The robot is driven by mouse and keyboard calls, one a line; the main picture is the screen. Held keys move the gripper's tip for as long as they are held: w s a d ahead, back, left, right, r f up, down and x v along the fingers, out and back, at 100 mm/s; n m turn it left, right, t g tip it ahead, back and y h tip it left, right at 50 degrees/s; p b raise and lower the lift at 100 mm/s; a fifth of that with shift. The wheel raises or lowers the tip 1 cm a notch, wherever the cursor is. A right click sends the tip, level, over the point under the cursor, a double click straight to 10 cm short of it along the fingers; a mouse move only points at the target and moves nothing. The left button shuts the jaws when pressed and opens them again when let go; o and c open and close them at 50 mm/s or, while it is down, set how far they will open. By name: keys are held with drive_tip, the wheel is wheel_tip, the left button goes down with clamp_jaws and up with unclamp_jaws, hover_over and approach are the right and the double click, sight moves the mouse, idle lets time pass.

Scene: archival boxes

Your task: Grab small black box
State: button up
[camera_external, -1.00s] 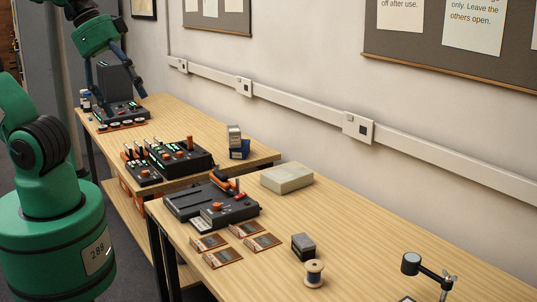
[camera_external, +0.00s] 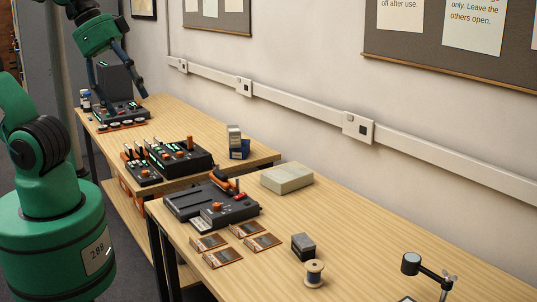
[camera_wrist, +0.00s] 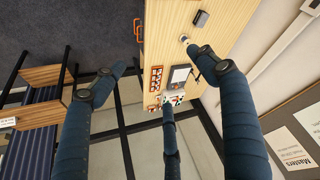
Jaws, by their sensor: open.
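A small dark box with a greyer top (camera_external: 303,246) sits on the near table, just behind a thread spool. In the wrist view a small dark box (camera_wrist: 201,18) lies on a wooden table near the top; I cannot tell whether it is the same one. My gripper (camera_external: 121,95) hangs over the far table, in front of a dark upright panel, well away from the box on the near table. Its blue fingers are spread wide in the wrist view (camera_wrist: 152,62), with nothing between them. The dark box there lies beyond the right fingertip.
The spool (camera_external: 314,273), orange-edged cards (camera_external: 222,257), a black console (camera_external: 205,200) and a pale box (camera_external: 287,178) share the near table. A magnifier arm (camera_external: 428,270) stands at its right. The wall runs behind.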

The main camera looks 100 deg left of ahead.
drive_tip(key=w+a+f+n+g, duration=0.1)
drive_tip(key=w+a+n+g, duration=0.15)
drive_tip(key=w+n, duration=0.75)
drive_tip(key=n+g+p, duration=0.1)
drive_tip(key=n+g, duration=0.2)
drive_tip(key=n, duration=1.1)
hover_over(306, 239)
wheel_tip(306, 239, down, 33)
drive_tip(key=shift+d, duration=0.1)
drive_tip(key=shift+f+b, duration=0.55)
drive_tip(key=shift+f, duration=3.7)
